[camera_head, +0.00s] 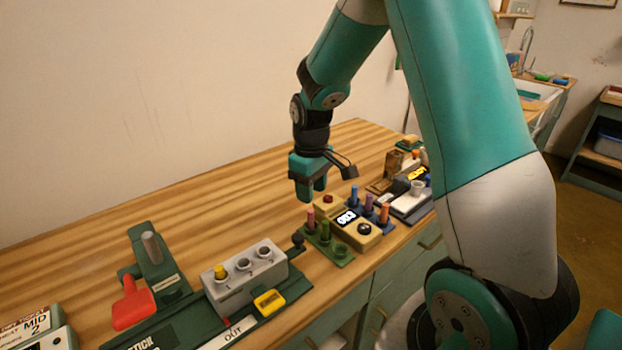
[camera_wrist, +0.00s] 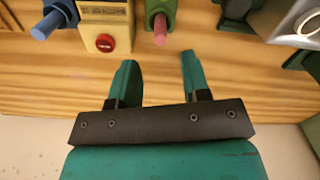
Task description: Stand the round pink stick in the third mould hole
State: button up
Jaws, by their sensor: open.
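A pink stick (camera_head: 311,219) stands upright in the green rack (camera_head: 343,254), at its back left corner. It also shows in the wrist view (camera_wrist: 160,30), just beyond my fingertips. My gripper (camera_head: 311,196) is open and empty, pointing down above the table behind the rack. In the wrist view my gripper (camera_wrist: 158,60) has its fingers apart, with bare wood between them. The grey mould block (camera_head: 245,277) stands left of the rack. It has a row of three holes; a yellow piece sits in the left one, and the middle and right ones look empty.
A yellow box (camera_head: 360,234) with a display and a red button (camera_wrist: 105,43) stands right of the green rack. A blue rack (camera_head: 388,227) holds several sticks. A red handle (camera_head: 133,304) is left of the mould. The table behind is clear.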

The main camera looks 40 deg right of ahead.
aim_at(310, 211)
jog(key=s+a+r+n+y, duration=0.1)
jog(key=s+a+r, duration=0.2)
jog(key=a+r, duration=0.25)
jog(key=s+a+r+y, duration=0.1)
jog(key=s+a+r, duration=0.25)
jog(key=a, duration=0.25)
jog(key=s+a+r+n+y, duration=0.1)
jog(key=s+a+r, duration=0.1)
jog(key=s+a, duration=0.3)
jog(key=s+a+r+n+y, duration=0.1)
jog(key=s+a+r, duration=0.1)
jog(key=s+a, duration=0.4)
jog(key=s, duration=0.4)
jog(key=shift+s+r+n, duration=0.15)
jog(key=shift+s+n, duration=0.15)
